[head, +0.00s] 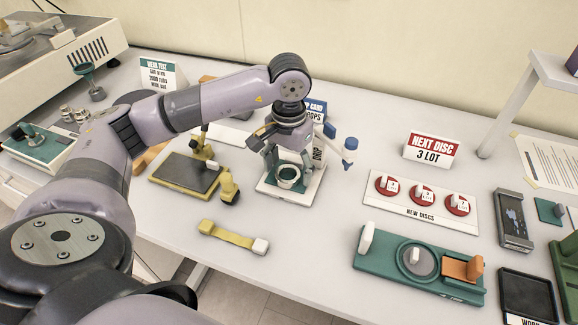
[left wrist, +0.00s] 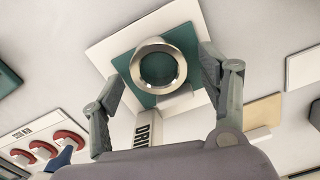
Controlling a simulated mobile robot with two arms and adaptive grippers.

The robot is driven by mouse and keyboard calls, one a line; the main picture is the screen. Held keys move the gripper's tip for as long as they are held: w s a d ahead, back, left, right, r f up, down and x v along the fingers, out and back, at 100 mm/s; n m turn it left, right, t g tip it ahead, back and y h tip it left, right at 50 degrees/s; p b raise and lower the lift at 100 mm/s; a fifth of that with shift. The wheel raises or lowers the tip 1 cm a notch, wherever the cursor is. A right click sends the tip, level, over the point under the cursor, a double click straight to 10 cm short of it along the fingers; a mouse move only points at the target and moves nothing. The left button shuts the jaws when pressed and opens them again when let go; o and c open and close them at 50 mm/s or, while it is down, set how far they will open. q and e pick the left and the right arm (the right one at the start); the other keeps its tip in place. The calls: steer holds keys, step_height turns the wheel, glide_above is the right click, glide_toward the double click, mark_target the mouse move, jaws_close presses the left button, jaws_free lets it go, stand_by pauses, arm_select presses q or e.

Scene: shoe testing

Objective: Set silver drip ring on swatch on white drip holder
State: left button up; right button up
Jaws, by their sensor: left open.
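The silver drip ring (head: 287,177) stands on the teal swatch (left wrist: 122,64) on the white drip holder (head: 308,187). In the left wrist view the ring (left wrist: 158,48) is upright with its opening facing the camera, and teal shows through it. It sits near the swatch's middle, a little toward the holder's small block. My left gripper (head: 288,163) is over the holder, pointing down. In the left wrist view its fingers (left wrist: 163,68) are spread on both sides of the ring, with gaps, and hold nothing. My right gripper is not in view.
A dark pad on a yellow base (head: 186,172) stands left. Red discs (head: 422,195) and a green fixture (head: 380,250) are at the right. Free table lies in front of the holder.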

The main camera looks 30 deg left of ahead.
arm_select(q)
step_height(320, 180, up, 12)
stand_by(0.4)
stand_by(0.4)
